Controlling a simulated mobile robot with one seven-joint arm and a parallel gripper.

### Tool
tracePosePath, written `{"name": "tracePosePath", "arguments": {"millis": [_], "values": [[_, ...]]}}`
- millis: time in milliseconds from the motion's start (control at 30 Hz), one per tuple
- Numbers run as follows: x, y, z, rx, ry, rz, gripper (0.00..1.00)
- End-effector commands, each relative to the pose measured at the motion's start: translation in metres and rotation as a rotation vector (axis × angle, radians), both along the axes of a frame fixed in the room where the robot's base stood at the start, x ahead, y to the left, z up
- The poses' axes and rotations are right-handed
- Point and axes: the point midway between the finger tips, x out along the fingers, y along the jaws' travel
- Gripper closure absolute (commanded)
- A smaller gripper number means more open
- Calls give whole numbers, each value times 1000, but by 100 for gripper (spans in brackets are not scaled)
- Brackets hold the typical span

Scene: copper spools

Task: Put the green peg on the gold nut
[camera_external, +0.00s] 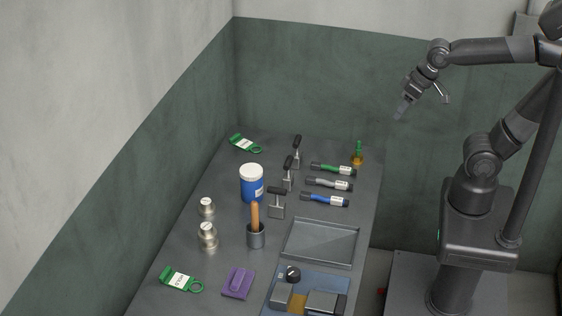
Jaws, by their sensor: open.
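A small upright green peg (359,147) stands at the far right end of the grey table. Directly below it is the small gold nut (357,160), and the peg appears to rest on or in it. The view is too small to tell exactly how the two meet. My gripper (400,113) is open and empty. It appears up and to the right of the peg in the picture, clear of the peg and the nut.
Green, grey and blue markers (325,200) lie just left of the nut. Black-handled tools (277,204), a blue jar (251,184), metal weights (208,237), and an empty grey tray (291,246) occupy the grey table (338,147). Walls border its left and far sides.

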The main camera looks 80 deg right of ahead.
Motion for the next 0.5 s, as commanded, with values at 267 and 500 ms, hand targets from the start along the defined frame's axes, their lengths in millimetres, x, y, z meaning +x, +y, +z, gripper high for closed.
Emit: {"name": "tracePosePath", "arguments": {"millis": [267,500], "values": [[-26,12,8,-128,-82,213,57],[-27,13,8,-135,-84,225,57]]}}
